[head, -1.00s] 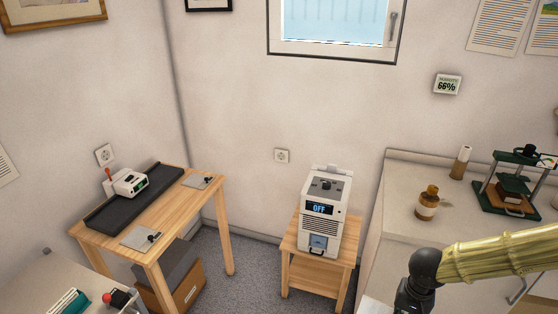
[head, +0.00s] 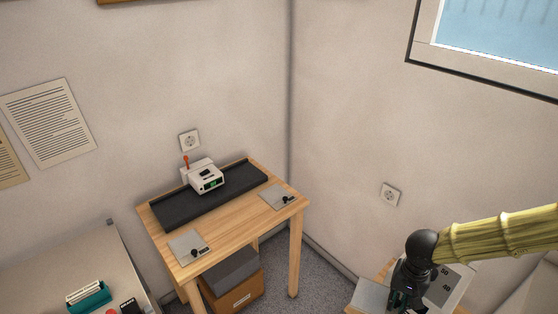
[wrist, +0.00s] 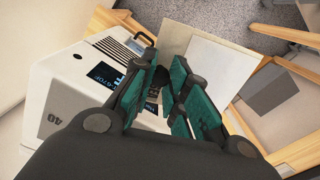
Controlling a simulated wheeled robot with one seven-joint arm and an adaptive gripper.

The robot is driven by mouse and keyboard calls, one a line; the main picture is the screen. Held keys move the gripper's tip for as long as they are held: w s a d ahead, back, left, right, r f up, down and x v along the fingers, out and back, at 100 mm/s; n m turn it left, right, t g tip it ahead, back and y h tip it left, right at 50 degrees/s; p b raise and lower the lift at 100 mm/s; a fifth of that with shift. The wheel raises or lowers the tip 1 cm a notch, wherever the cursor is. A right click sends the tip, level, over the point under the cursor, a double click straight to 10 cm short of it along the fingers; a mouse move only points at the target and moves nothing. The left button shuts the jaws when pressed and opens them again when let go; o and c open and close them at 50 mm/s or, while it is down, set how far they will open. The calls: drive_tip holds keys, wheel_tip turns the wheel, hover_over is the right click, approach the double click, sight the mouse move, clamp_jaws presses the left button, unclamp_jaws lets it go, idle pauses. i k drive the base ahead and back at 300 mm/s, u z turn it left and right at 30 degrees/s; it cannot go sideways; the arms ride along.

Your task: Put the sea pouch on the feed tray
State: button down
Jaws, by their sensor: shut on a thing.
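My gripper (head: 400,296) is at the lower right of the head view, with its fingers partly hidden. In the wrist view its teal-padded fingers (wrist: 165,100) are closed around a pale flat sheet (wrist: 217,68), apparently the sea pouch. Its printed face is not visible. The pouch also shows as a pale edge beside the gripper in the head view (head: 369,296). A long black tray (head: 181,208) lies on the wooden table, with a white device on its back edge. It may be the feed tray; no label shows. The gripper is well to its right.
A wooden table (head: 238,222) stands in the corner, with two grey plates with black knobs (head: 188,247) (head: 279,197) on it and boxes (head: 238,290) below. The white machine (wrist: 68,90) is under my gripper. A pale counter (head: 60,270) holds small items at left.

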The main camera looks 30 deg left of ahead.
sight(244, 173)
drive_tip(key=u, duration=0.7)
drive_tip(key=i, duration=0.65)
drive_tip(key=u, duration=0.7)
